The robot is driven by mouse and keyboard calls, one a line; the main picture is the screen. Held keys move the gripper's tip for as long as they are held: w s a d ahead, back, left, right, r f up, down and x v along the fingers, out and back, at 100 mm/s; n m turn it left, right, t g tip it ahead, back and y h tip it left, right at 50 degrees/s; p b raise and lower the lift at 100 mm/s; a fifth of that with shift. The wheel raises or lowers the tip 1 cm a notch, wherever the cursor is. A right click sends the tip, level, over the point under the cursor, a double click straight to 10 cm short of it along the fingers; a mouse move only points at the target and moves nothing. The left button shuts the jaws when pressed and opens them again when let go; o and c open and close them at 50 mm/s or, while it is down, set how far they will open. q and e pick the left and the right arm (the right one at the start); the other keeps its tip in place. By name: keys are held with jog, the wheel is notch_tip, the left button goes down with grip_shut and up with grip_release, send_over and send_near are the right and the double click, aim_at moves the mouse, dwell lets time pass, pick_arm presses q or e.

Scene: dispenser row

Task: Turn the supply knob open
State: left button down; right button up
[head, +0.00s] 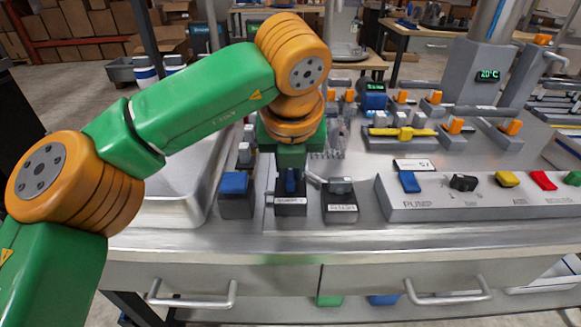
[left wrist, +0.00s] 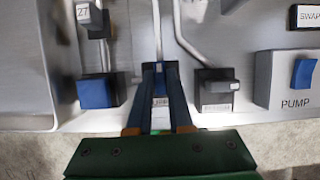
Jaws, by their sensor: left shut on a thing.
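My left gripper (head: 290,182) reaches down over the small dark valve block (head: 290,208) at the front of the steel counter. Its fingers are shut on that block's knob, which they mostly hide. The left wrist view shows the two dark fingers (left wrist: 160,72) on either side of the knob, with a white label (left wrist: 160,102) between them. The label is too small to read surely, so I cannot confirm that it says supply. My right gripper is not in view.
A blue-topped block (head: 235,184) stands close on the left, and a block with a grey knob (head: 340,187) on the right. The panel with the blue PUMP switch (head: 409,182) and other coloured switches is further right. Thin pipes run behind the blocks.

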aim_at(291, 199)
pick_arm(q)
jog(key=c, duration=0.8)
grip_release()
jog(key=v, duration=0.7)
jog(key=shift+r+p, duration=0.1)
jog(key=shift+p, duration=0.25)
